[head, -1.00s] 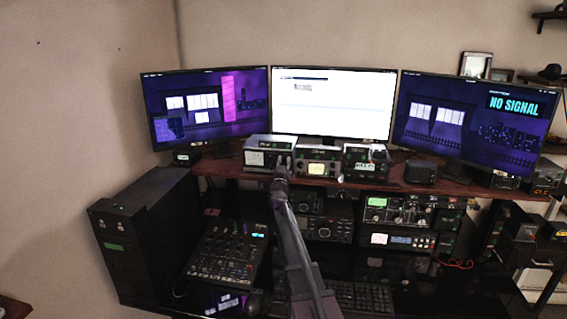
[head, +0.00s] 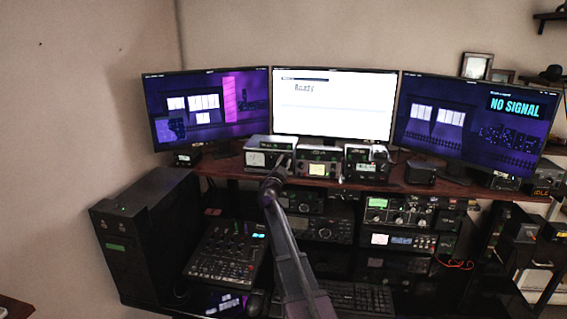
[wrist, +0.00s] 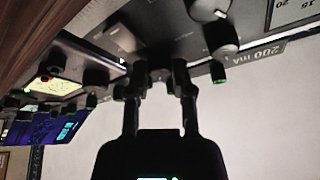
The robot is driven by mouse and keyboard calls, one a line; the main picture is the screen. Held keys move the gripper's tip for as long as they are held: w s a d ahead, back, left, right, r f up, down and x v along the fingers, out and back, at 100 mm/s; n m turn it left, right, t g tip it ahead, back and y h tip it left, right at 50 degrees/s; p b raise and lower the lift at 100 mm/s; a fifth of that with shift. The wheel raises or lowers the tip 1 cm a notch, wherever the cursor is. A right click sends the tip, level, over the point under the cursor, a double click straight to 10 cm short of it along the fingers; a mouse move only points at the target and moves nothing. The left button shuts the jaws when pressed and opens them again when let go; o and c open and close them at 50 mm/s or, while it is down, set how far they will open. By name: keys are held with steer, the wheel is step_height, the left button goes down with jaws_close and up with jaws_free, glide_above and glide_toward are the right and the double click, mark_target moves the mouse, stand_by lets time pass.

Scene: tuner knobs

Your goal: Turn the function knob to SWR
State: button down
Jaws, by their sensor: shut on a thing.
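My gripper (wrist: 160,78) reaches up to the front panel of the left small radio unit (head: 257,158) on the shelf. In the wrist view its two fingertips are against that dark panel, closed around a small dark knob (wrist: 160,72), mostly hidden between them. I cannot read the knob's pointer or any SWR label. A white triangular mark (wrist: 122,62) shows on the panel beside the fingertips. In the head view my gripper (head: 283,166) is small and dark, at the unit's lower right.
In the wrist view, a larger knob (wrist: 222,40) and a green-tipped part (wrist: 218,72) sit close right of the fingers. A neighbouring unit with a lit yellow meter (wrist: 55,87) and several black knobs is at left.

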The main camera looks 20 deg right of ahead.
steer(key=shift+w, duration=0.15)
steer(key=c, duration=0.5)
jaws_free()
